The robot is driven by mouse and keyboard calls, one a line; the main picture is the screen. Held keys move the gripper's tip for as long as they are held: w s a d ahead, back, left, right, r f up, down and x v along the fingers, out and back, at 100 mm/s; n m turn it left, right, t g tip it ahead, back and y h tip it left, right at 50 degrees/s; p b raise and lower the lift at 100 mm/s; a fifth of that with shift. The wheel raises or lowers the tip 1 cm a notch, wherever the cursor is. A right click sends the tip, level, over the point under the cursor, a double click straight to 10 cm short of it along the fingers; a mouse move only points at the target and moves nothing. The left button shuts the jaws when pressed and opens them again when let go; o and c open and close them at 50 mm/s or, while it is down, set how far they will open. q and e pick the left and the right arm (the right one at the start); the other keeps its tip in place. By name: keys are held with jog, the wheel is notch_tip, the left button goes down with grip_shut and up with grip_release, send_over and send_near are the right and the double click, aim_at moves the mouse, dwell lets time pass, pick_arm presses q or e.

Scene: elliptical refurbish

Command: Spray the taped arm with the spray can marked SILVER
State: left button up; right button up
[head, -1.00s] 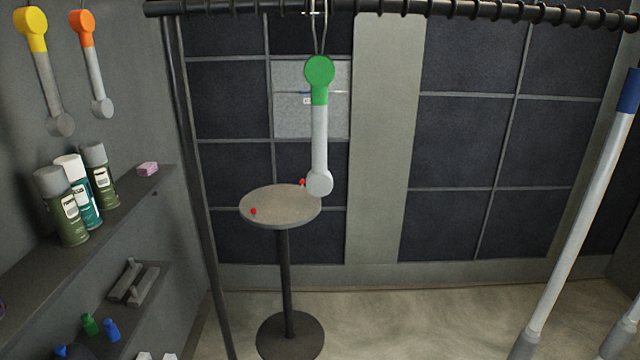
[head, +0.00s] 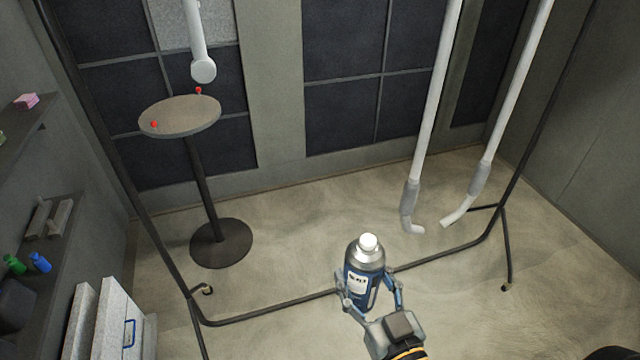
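A spray can (head: 364,279) with a silver top, white nozzle and dark blue body stands upright in my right gripper (head: 369,295). Its white label is too small to read. The gripper's fingers close on both sides of the can, above the floor. Two long pale arms (head: 435,95) (head: 512,90) hang at the right, with grey sleeves and bent lower ends. I cannot tell which is the taped arm.
A round table (head: 180,118) with two red knobs stands at the left. The black rack frame (head: 275,311) runs low across the floor. Shelves (head: 45,240) with small blue and green items line the left wall. Open floor (head: 310,230) lies in the middle.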

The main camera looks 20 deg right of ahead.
aim_at(345, 261)
jog(key=w+a+r+p, duration=0.1)
jog(key=w+a+r+n+y+p, duration=0.1)
jog(key=r, duration=0.1)
jog(key=w+a+r+y+p, duration=0.1)
jog(key=r, duration=0.1)
jog(key=shift+a, duration=0.2)
jog(key=w+a+r+n+g+y+p, duration=0.25)
jog(key=a+r+n+y+p, duration=0.2)
jog(key=a+r, duration=0.3)
jog(key=w+a+r+n+g+y+p, duration=0.2)
jog(key=a+r+n+g+y+p, duration=0.15)
jog(key=a+r+y, duration=0.35)
pick_arm(q)
notch_tip(345, 261, up, 10)
jog(key=s+b, duration=0.1)
jog(key=shift+s, duration=0.25)
pick_arm(e)
jog(key=shift+t+h, duration=0.35)
jog(key=shift+t, duration=0.05)
jog(key=w, duration=0.6)
jog(key=shift+a+f, duration=0.3)
jog(key=shift+a, duration=0.05)
pick_arm(q)
jog(key=shift+a, duration=0.1)
jog(key=shift+c, duration=0.2)
pick_arm(e)
jog(key=shift+s, duration=0.1)
